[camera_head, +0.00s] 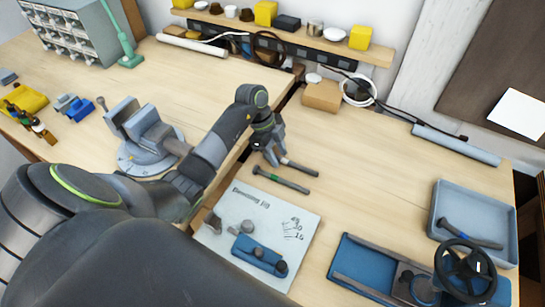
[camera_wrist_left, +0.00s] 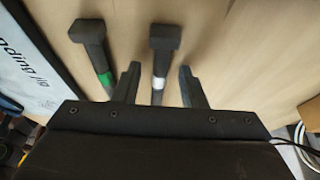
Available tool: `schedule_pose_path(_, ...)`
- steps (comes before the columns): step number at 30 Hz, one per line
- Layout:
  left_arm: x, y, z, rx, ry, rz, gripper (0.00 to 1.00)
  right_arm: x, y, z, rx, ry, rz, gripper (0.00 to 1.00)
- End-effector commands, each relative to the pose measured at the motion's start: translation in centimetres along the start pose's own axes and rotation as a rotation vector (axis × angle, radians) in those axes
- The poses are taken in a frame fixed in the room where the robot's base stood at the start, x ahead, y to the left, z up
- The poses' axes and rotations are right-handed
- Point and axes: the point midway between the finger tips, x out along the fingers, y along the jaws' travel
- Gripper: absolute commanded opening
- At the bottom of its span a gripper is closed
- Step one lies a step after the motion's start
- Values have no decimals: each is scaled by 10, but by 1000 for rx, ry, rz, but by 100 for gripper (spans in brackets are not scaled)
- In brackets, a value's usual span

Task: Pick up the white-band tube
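The white-band tube (camera_wrist_left: 159,62) is dark, with a blocky head and a white band, and lies on the bench. In the head view its end (camera_head: 301,168) sticks out past my left gripper (camera_head: 273,157), which hides the rest. In the left wrist view my left gripper (camera_wrist_left: 159,72) is open, with one finger on each side of the tube around the band. A gap shows on both sides, so it is not gripped. A similar green-band tube (camera_wrist_left: 95,50) lies just to the left; it also shows in the head view (camera_head: 282,180). My right gripper is not in view.
A white printed board (camera_head: 290,222) with a blue fixture (camera_head: 258,256) lies close by. A grey vise (camera_head: 150,140) stands left of my arm. A tray (camera_head: 490,202) holding another tube (camera_head: 470,235) is at right. Bench right of the gripper is clear.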

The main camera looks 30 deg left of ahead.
Motion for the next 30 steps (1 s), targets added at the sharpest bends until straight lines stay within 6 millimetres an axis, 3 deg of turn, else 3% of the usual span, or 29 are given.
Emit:
schedule_pose_path(1, 0, 0, 0, 0, 0, 0, 31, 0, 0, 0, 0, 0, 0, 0)
schedule_pose_path(8, 0, 0, 0, 0, 0, 0, 0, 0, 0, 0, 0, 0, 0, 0)
schedule_pose_path(20, -4, -1, -1, 1, -1, -3, 0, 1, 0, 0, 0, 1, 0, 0)
schedule_pose_path(30, -60, -1, -24, 4, -2, -6, 0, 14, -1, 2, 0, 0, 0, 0)
